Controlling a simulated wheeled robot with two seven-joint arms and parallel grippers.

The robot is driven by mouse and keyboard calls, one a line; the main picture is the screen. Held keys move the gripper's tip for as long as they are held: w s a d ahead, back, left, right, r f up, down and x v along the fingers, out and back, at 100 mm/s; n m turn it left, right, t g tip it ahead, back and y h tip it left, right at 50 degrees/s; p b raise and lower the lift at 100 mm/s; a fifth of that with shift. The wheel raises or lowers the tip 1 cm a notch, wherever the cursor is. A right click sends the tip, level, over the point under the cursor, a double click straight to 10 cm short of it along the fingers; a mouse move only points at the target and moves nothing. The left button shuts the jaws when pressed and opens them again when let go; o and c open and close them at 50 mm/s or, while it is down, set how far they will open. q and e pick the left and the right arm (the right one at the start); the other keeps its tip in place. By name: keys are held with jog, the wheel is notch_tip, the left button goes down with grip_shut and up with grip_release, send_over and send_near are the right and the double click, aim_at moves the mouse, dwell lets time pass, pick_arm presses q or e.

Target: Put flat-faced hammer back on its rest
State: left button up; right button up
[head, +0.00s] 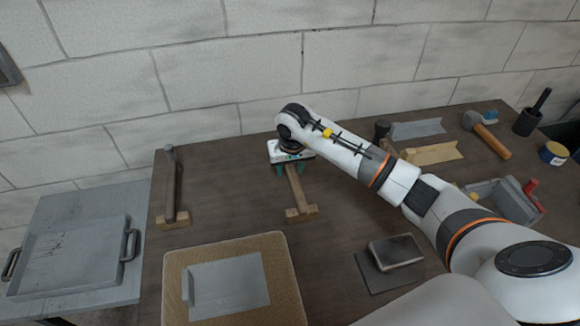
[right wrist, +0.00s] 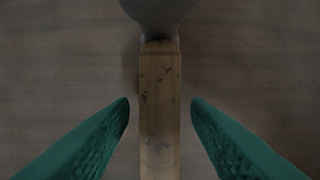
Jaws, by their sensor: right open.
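My right gripper (head: 290,169) is open, reaching down at the middle of the bench over a hammer with a wooden handle (head: 296,190). In the right wrist view, its green fingertips (right wrist: 160,102) stand either side of the handle (right wrist: 160,130), with a gap on each side. The hammer's grey head (right wrist: 160,12) shows at the top there; in the head view my gripper hides it. The near end of the handle lies at a wooden rest block (head: 302,214). I cannot tell the shape of the hammer's face. My left gripper is not in view.
Another hammer (head: 488,135) lies at the back right. A dark bar (head: 170,188) on wooden blocks stands at the left. A tan board (head: 228,244) with a metal plate lies in front, and a grey brush or block (head: 396,251) front right. A metal tray (head: 70,258) is at the left.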

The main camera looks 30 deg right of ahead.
aim_at(292, 172)
jog(key=b+v, duration=0.3)
jog(key=v, duration=0.9)
